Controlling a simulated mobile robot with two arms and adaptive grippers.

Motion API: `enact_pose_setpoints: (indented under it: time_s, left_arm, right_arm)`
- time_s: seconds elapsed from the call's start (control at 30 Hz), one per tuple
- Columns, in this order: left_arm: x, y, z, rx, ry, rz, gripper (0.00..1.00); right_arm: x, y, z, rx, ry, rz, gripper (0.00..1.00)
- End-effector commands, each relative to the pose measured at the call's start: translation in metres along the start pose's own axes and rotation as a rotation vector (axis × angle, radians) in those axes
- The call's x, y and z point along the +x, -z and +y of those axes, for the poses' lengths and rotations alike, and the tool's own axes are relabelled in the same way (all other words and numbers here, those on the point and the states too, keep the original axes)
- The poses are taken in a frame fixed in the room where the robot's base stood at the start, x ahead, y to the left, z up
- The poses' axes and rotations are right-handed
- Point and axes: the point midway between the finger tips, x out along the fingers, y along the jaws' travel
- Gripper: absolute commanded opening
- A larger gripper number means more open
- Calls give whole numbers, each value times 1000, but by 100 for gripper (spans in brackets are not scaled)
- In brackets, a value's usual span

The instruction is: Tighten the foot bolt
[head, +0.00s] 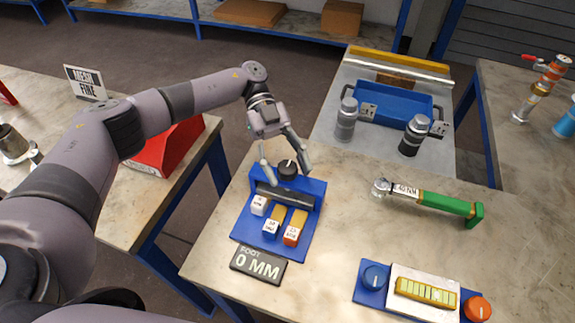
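My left gripper (287,174) is over the blue socket stand (246,225) on the middle table. Its two fingers are spread on either side of a black round knob-like piece (288,168) at the back of the stand. I cannot tell whether they touch it. A torque wrench (440,202) with a green handle and a 40 NM label lies to the right, apart from the gripper. No foot bolt can be made out. My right gripper is not in view.
A black sign (258,264) reading 0 MM lies before the stand. A blue panel (371,295) with knobs is at front right. Two grey cylinders (346,118) and (414,136) stand near a blue tray (392,94). A red wedge-shaped box (168,150) is on the left table.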

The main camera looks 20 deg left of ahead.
Motion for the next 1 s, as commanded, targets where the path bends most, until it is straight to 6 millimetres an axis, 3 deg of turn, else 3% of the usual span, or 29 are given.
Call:
enact_pose_setpoints:
  time_s: [0.37, 0.7, 1.0]
  left_arm:
    - [-4, 0, -1, 0, 2, -1, 54]
    - [-54, 0, -2, -1, 4, -1, 54]
    - [-70, 0, -1, -2, -3, 3, 54]
  right_arm:
    - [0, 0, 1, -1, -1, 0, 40]
    - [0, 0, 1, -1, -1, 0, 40]
    - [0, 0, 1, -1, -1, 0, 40]
